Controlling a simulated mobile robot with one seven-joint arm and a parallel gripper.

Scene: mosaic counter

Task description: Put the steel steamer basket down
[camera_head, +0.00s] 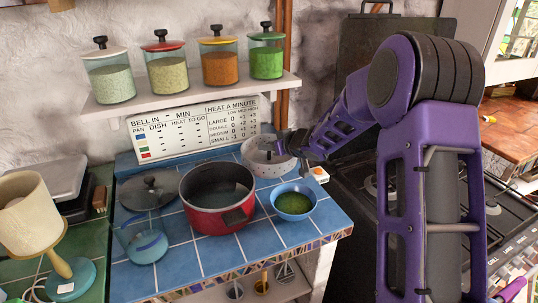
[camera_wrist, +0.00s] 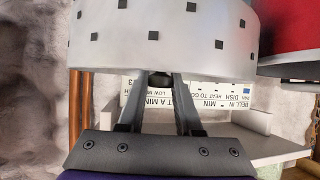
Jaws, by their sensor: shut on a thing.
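The steel steamer basket (camera_head: 266,163) is a pale round basket with small dark holes, at the back right of the blue tiled counter. It looks upright, and I cannot tell whether its base touches the tiles. My gripper (camera_head: 294,143) is shut on its right side, coming from the right. In the wrist view the basket's pale wall (camera_wrist: 190,40) with square holes fills the top, and my gripper's fingers (camera_wrist: 160,80) meet its edge. The fingertips are partly hidden by the basket.
A red pot (camera_head: 205,215) stands left of the basket, and a blue bowl of green food (camera_head: 293,203) stands in front. A glass jar (camera_head: 147,238) is at front left. A sign (camera_head: 190,131) and a jar shelf (camera_head: 190,92) are behind. The stove (camera_head: 350,200) is right.

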